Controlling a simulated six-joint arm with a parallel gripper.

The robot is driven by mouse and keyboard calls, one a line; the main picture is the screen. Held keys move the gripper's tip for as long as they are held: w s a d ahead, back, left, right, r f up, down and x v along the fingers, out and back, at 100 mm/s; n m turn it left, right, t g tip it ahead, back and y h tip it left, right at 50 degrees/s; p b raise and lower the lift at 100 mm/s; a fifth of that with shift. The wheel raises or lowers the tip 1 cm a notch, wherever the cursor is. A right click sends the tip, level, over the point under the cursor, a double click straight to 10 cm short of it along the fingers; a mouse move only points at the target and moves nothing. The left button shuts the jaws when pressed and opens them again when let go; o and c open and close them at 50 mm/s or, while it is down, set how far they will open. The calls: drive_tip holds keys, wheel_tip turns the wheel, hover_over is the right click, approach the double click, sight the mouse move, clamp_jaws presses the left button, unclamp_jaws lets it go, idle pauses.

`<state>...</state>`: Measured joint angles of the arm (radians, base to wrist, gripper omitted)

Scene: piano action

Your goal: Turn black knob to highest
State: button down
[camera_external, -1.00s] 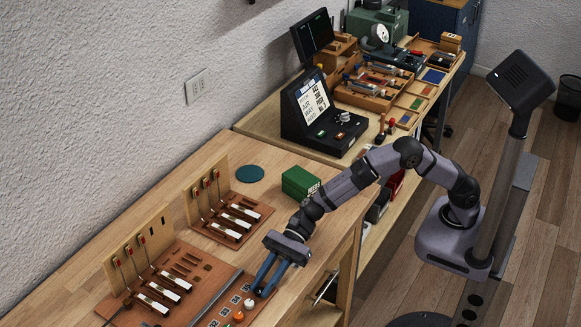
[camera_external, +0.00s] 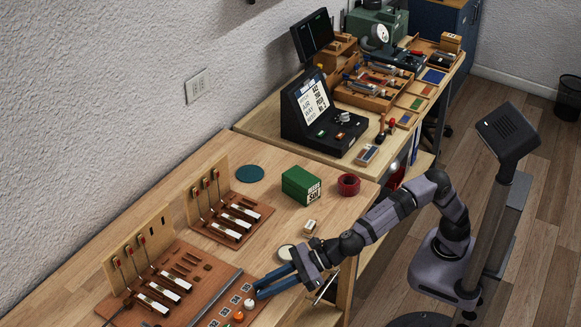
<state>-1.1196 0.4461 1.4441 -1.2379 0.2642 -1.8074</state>
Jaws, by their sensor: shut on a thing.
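My gripper (camera_external: 258,291) has blue fingers. It reaches in from the right to the far end of the row of knobs on the brown panel (camera_external: 211,303) at the bench's front edge. The fingers lie almost flat and are shut at the place of the black knob, which they hide, so its pointer cannot be read. The white knob (camera_external: 249,303) and the orange knob (camera_external: 239,316) stand just in front of the fingertips. Small white label plates (camera_external: 236,299) lie on the panel beside the knobs.
Key-action models (camera_external: 155,280) stand left of the panel. A small round tin (camera_external: 287,252) lies close behind my fingers.

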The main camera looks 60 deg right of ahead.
drive_tip(key=shift+r+m+t+h, duration=0.1)
drive_tip(key=shift+m+t+h, duration=0.2)
drive_tip(key=shift+m+t, duration=0.1)
drive_tip(key=c, duration=1.6)
unclamp_jaws()
drive_tip(key=shift+o, duration=0.2)
drive_tip(key=shift+s, duration=0.1)
drive_tip(key=shift+b+v, duration=0.3)
drive_tip(key=shift+v, duration=3.3)
